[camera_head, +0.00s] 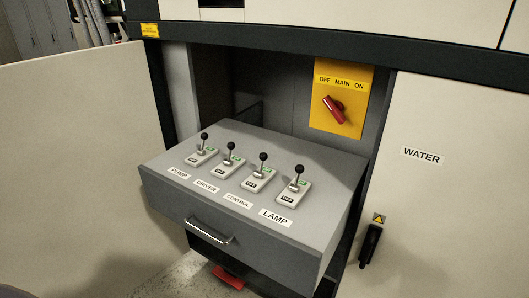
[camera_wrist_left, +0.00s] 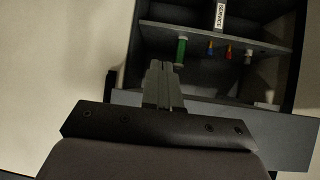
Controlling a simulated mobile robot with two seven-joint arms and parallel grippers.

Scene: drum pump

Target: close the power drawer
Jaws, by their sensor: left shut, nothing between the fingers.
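The power drawer (camera_head: 240,222) is a grey drawer pulled out of the cabinet opening in the head view. Its flat top carries several lever switches with black knobs, labelled PUMP, DRIVER, CONTROL and LAMP. A silver handle (camera_head: 209,231) sits on its front face. My left gripper (camera_wrist_left: 164,66) shows only in the left wrist view. Its fingers are shut with nothing between them, beside a dark compartment with a SERVICE label. I cannot tell how far it is from the power drawer. My right gripper is in neither view.
A yellow main switch plate (camera_head: 341,97) with a red knob is on the back wall above the drawer. An open pale door (camera_head: 75,150) stands at left, a WATER panel (camera_head: 425,190) at right. A green cylinder (camera_wrist_left: 180,52) and small coloured items line the compartment shelf.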

